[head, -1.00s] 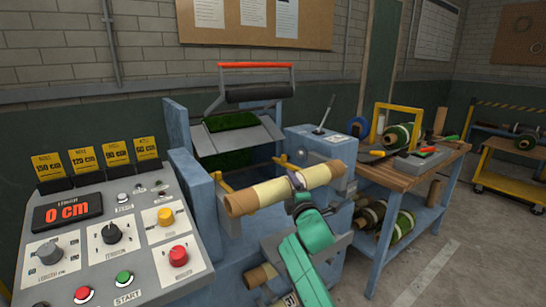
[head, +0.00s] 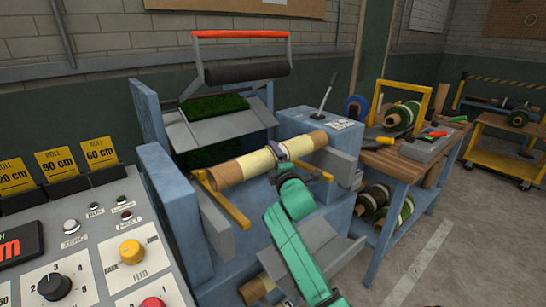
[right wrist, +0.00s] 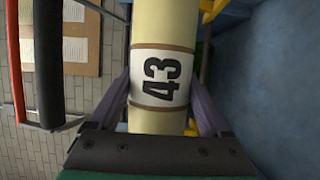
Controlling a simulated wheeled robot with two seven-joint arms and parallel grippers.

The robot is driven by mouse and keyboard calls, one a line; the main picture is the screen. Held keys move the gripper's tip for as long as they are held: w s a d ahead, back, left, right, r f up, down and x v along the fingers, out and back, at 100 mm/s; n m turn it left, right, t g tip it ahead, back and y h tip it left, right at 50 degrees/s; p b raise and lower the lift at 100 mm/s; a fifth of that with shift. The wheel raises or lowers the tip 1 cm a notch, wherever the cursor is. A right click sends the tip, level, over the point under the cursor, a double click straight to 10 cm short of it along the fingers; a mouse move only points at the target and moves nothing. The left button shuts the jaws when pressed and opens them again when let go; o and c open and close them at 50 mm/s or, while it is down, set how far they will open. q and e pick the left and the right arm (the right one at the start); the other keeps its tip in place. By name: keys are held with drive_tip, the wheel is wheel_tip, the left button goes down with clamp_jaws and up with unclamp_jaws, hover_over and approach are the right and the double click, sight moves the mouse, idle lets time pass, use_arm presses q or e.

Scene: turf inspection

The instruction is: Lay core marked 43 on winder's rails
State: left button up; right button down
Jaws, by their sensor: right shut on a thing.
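The core marked 43 (head: 255,163) is a brown tube with a cream wrap. In the right wrist view its white label (right wrist: 160,78) shows the number 43. My right gripper (head: 283,152) is shut around the core near its middle, with a finger on each side. The core lies crosswise over the winder (head: 167,210), near its two yellow rails, a left one (head: 228,202) and a right one (head: 313,171). The left end is above or at the left rail; I cannot tell whether it touches. My left gripper is not in view.
Another tube end (head: 255,290) shows low on the winder, partly behind my arm. The control panel (head: 85,235) stands at the left. A red-handled bar (head: 240,34) rises behind. A wooden bench (head: 395,160) with rolls and tools is at the right.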

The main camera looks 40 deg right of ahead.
drive_tip(key=shift+w+p, duration=0.15)
drive_tip(key=shift+p, duration=0.4)
wheel_tip(320, 180, down, 7)
drive_tip(key=b, duration=0.5)
drive_tip(key=shift+r, duration=0.2)
unclamp_jaws()
drive_tip(key=b+v, duration=0.1)
drive_tip(key=v, duration=1.3)
drive_tip(key=shift+s+b, duration=0.3)
drive_tip(key=shift+s, duration=0.05)
